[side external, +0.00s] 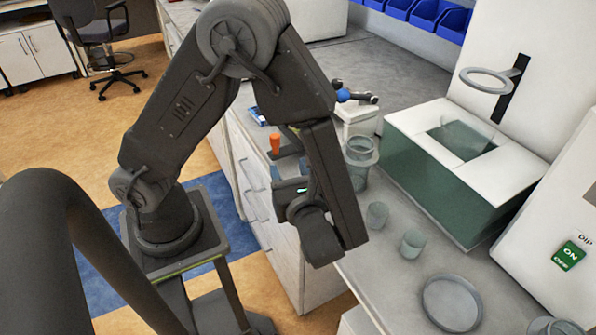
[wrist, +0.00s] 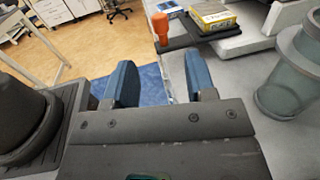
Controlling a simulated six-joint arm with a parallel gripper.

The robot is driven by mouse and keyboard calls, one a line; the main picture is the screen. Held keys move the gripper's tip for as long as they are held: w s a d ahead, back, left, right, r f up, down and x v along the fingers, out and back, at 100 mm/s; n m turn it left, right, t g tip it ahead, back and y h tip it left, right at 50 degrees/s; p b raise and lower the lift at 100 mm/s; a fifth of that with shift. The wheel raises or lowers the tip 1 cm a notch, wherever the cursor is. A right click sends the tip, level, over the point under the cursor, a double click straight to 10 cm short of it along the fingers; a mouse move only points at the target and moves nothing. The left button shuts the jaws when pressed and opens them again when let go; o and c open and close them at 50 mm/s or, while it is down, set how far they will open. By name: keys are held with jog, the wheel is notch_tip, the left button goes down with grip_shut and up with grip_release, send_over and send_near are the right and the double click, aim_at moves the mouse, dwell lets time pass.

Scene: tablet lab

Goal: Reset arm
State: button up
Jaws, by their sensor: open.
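My arm is folded over the front edge of the bench, with its end hanging low beside the drawers in the side external view. My gripper (wrist: 160,84) shows two blue fingers spread apart, with nothing between them. Floor and a blue mat show beyond the fingers in the wrist view. In the side external view the fingers are small and partly hidden by the arm's end.
An orange-topped item (side external: 275,142) stands near the bench edge by my arm. A clear vessel (wrist: 290,80), two small beakers (side external: 377,214) (side external: 412,243) and a round dish (side external: 451,302) stand on the bench. A green-glass tank (side external: 425,185) stands behind. Open floor lies left.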

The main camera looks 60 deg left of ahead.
jog(key=s+a+r+n+g+h, duration=0.2)
jog(key=s+r+n+g+h, duration=0.25)
jog(key=n+h, duration=0.6)
notch_tip(320, 180, up, 9)
jog(key=d+n+t+h, duration=0.2)
jog(key=n+t+h, duration=0.4)
jog(key=n, duration=0.3)
jog(key=shift+w+d+n+t+h, duration=0.25)
jog(key=shift+n+t+h, duration=0.1)
jog(key=shift+h, duration=0.2)
